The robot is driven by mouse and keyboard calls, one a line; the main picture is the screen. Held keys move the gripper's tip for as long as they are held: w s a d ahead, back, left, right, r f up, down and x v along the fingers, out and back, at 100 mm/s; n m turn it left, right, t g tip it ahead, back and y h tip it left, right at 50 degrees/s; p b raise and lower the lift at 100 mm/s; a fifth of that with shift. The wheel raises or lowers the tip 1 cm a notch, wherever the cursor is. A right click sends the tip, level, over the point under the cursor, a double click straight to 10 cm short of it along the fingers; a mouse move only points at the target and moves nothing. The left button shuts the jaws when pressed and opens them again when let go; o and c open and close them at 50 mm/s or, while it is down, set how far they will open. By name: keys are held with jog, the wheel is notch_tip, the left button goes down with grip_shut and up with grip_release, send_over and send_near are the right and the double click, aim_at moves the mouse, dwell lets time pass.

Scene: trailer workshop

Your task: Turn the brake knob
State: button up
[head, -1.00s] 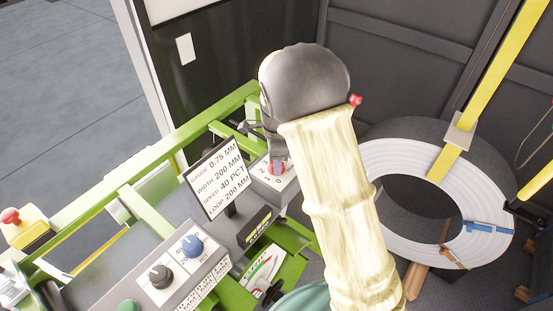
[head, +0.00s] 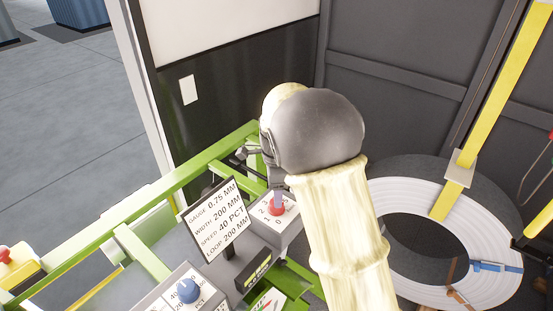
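A red knob with a pale bluish upright grip (head: 278,207) sits on a small grey box with the digits 0, 1 and 2 around it; no brake label is readable. It is in the middle of the head view. My gripper (head: 250,154) is mostly hidden behind my dark rounded wrist and pale sleeved arm. Only some dark parts of it show, above and left of the knob in the picture and apart from it. Whether its fingers are open or shut does not show.
A sign (head: 217,222) with gauge, width, speed and loop stands left of the knob. A blue knob (head: 187,291) is on a grey panel at the lower left. Green rails (head: 175,178) run behind. A large white coil (head: 390,240) stands at right.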

notch_tip(320, 180, up, 13)
jog(key=b, duration=0.2)
jog(key=shift+f, duration=0.1)
jog(key=s+d+f+n+t, duration=0.2)
jog(key=s+d+f+n, duration=1.3)
jog(key=s, duration=0.3)
jog(key=shift+s+f+n+t+b, duration=0.3)
jog(key=shift+f+n+b, duration=0.15)
jog(key=shift+n, duration=0.45)
jog(key=shift+d, duration=0.1)
jog(key=shift+c, duration=0.2)
